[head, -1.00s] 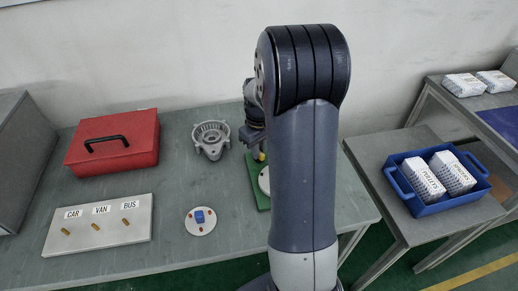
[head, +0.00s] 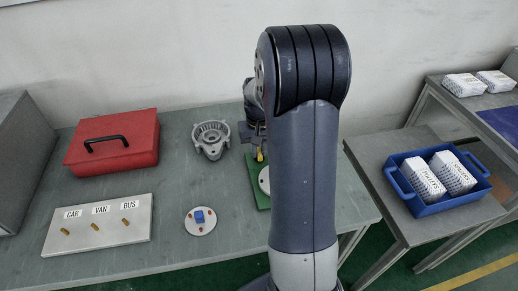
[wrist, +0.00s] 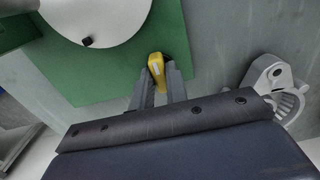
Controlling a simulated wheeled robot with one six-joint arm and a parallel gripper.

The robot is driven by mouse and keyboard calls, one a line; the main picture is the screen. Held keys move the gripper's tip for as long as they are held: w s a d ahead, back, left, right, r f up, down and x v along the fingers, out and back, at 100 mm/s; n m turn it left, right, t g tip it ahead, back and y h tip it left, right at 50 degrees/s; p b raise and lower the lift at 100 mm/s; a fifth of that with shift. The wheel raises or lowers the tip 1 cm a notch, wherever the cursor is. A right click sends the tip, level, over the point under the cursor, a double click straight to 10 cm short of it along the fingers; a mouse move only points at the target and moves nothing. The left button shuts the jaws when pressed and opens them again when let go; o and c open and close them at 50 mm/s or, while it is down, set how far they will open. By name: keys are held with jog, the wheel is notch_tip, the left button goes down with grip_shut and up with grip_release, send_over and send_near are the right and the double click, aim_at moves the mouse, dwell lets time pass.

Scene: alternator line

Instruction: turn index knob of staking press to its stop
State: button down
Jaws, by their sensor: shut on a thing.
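The staking press shows as a green base (head: 252,182) at the back right of the bench, partly hidden behind my arm. In the wrist view its green plate (wrist: 110,85) carries a large pale disc (wrist: 90,15) with a small black peg. The yellow index knob (wrist: 157,66) is at the plate's edge beside the disc, with a white mark on top. My gripper (wrist: 158,82) is shut on the knob, one finger on each side. In the head view the yellow knob (head: 260,157) shows just below my gripper (head: 259,149).
A grey alternator housing (head: 210,140) stands just left of the press. Further left are a red toolbox (head: 112,140) and a board (head: 98,238) labelled CAR, VAN, BUS. A round plate (head: 200,228) with a blue block lies in front. A blue crate (head: 425,205) stands right.

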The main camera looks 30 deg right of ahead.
aim_at(259, 151)
dwell(0.4)
jog(key=c, duration=1.4)
grip_release()
notch_tip(259, 151, up, 11)
jog(key=shift+f, duration=0.2)
notch_tip(259, 151, down, 10)
jog(key=shift+f, duration=0.25)
jog(key=shift+n, duration=0.3)
